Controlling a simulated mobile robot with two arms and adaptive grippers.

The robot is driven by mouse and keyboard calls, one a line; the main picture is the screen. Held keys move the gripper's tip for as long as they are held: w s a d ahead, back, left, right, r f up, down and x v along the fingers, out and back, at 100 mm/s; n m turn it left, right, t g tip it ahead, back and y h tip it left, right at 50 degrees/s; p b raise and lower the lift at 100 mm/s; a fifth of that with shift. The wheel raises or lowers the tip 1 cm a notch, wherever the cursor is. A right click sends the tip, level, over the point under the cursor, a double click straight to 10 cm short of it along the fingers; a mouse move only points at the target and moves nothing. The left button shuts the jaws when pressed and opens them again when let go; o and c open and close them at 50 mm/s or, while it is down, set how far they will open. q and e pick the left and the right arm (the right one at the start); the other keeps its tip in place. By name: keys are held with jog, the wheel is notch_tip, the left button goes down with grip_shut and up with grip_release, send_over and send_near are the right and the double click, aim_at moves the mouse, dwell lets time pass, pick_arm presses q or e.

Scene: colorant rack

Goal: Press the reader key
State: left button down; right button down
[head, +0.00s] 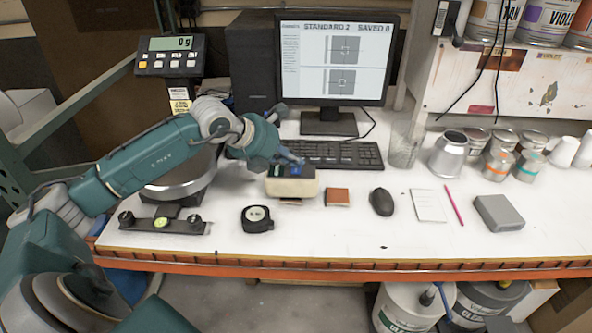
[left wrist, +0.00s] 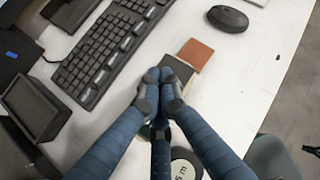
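The reader (head: 291,188) is a small cream box with a dark top on the white bench, in front of the keyboard. My left gripper (head: 290,160) reaches in from the left and has its fingertips at the reader's dark top. In the left wrist view the fingers (left wrist: 160,80) are drawn together with nothing visible between them. Part of the reader's dark top (left wrist: 180,69) shows beyond the tips. The key itself is not clear behind the fingers, and I cannot tell whether they touch it. My right gripper is not in view.
The monitor (head: 332,60) reads "STANDARD 2" and "SAVED 0". A keyboard (head: 340,154) lies behind the reader. A brown square (head: 337,197), a black mouse (head: 381,202) and a tape measure (head: 257,218) lie nearby. A scale (head: 175,185) stands left, and several cans stand right.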

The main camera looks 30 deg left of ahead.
aim_at(294, 170)
pick_arm(q)
jog(key=shift+f+b, duration=0.35)
jog(key=shift+b, duration=0.15)
dwell(0.4)
jog(key=shift+r, duration=0.1)
jog(key=shift+r+p, duration=0.35)
jog(key=shift+r, duration=0.35)
jog(key=shift+r+p, duration=1.5)
jog(key=shift+r, duration=1.05)
jog(key=shift+f, duration=0.15)
